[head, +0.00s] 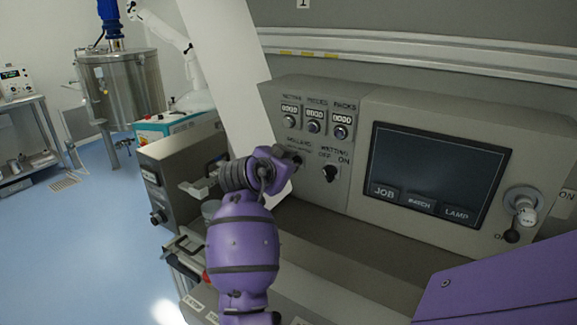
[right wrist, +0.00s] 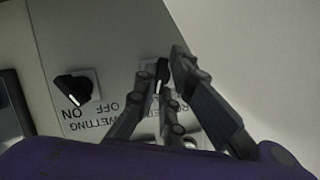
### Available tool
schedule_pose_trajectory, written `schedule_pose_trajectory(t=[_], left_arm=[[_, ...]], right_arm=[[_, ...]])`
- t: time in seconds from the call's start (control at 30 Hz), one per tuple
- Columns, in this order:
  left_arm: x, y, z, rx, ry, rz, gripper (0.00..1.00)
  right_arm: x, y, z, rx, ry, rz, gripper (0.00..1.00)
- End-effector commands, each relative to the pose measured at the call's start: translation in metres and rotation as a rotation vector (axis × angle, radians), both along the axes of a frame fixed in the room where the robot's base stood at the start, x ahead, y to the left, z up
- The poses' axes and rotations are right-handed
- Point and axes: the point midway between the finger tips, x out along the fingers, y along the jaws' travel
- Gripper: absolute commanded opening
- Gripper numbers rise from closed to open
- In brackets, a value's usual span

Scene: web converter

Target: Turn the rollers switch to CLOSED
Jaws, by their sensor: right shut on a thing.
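The rollers switch (right wrist: 162,76) is a small black knob with a white pointer line. It sits on the grey control panel, left of the wetting switch in the head view. My right gripper (head: 296,161) is at this switch and largely covers it in the head view. In the right wrist view, the fingers of my right gripper (right wrist: 164,64) are shut on the knob, one on each side. The panel lettering is upside down there, and the fingers hide much of the rollers label. The position that the knob points to cannot be told. My left gripper is not in view.
The black wetting switch (head: 330,173), marked OFF and ON, is close to the right gripper. Three counters (head: 314,113) are above it. A dark screen (head: 438,170) and a grey-and-black control (head: 522,206) are farther right. A slanted white panel (head: 243,60) rises behind.

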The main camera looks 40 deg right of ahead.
Motion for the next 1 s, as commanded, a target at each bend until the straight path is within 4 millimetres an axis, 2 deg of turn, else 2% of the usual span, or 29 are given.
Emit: schedule_pose_trajectory(t=[0.33,0.9,0.93,1.0], left_arm=[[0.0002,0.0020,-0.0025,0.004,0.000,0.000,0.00],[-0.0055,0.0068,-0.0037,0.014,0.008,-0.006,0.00],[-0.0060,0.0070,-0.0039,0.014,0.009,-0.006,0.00],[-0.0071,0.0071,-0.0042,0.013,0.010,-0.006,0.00]], right_arm=[[-0.0011,-0.0005,0.0005,0.056,-0.143,-0.001,0.00],[-0.0013,-0.0007,0.0013,0.070,-0.174,-0.001,0.00],[-0.0013,-0.0007,0.0013,0.070,-0.174,-0.001,0.12],[-0.0012,-0.0006,0.0012,0.069,-0.173,0.000,0.21]])
